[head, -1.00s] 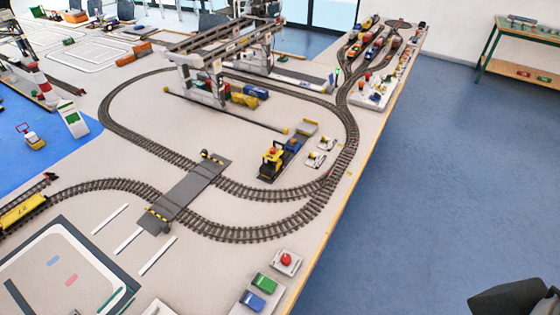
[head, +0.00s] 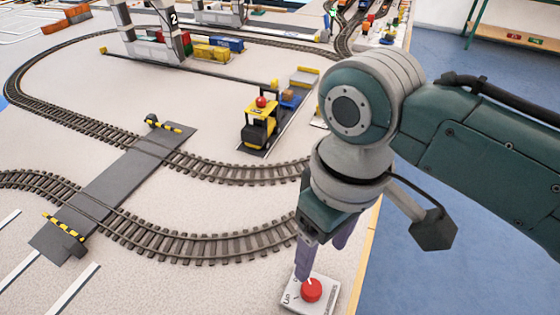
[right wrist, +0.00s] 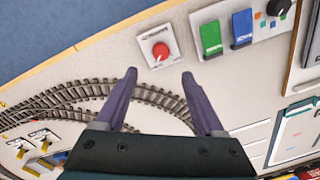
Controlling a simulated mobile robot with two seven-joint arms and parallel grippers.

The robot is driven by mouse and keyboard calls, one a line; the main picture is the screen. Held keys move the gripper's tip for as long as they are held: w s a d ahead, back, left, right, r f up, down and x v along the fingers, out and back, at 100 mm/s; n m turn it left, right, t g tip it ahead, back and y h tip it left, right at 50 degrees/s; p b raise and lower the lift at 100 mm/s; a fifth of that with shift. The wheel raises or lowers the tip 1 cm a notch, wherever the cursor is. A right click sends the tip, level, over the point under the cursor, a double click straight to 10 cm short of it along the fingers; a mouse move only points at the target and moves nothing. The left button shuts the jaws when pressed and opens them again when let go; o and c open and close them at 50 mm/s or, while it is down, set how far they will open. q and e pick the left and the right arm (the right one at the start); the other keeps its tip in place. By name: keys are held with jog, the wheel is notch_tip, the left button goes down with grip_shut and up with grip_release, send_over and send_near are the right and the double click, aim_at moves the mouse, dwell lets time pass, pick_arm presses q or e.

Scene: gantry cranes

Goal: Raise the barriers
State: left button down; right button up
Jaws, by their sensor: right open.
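Two yellow-and-black barriers stand at the level crossing, the far barrier (head: 168,125) and the near barrier (head: 60,229). Both arms lie low across the ends of the grey road strip (head: 108,188). A red button (head: 311,290) sits on a white plate at the table's front right; the button also shows in the right wrist view (right wrist: 160,50). My right gripper (head: 320,262) is open and empty, pointing down over the button plate. In the right wrist view the button lies beyond and between the two fingertips (right wrist: 160,76); I cannot tell whether they touch the plate. My left gripper is out of view.
Railway track (head: 220,247) curves across the table and over the road strip. A small yellow-and-black vehicle (head: 260,124) stands inside the loop. In the right wrist view, a green switch (right wrist: 210,38) and a blue switch (right wrist: 242,27) sit beside the button. The table edge is close.

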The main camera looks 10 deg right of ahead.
aim_at(313, 287)
jog(key=f+b, duration=0.1)
jog(key=f, duration=0.2)
jog(key=f+b, duration=0.1)
jog(key=f, duration=0.2)
jog(key=f+b, duration=0.1)
jog(key=f, duration=0.2)
jog(key=shift+s+a+f+b, duration=0.2)
jog(key=shift+s+f+b, duration=0.1)
jog(key=shift+f+b, duration=0.1)
jog(key=shift+c, duration=0.4)
grip_shut()
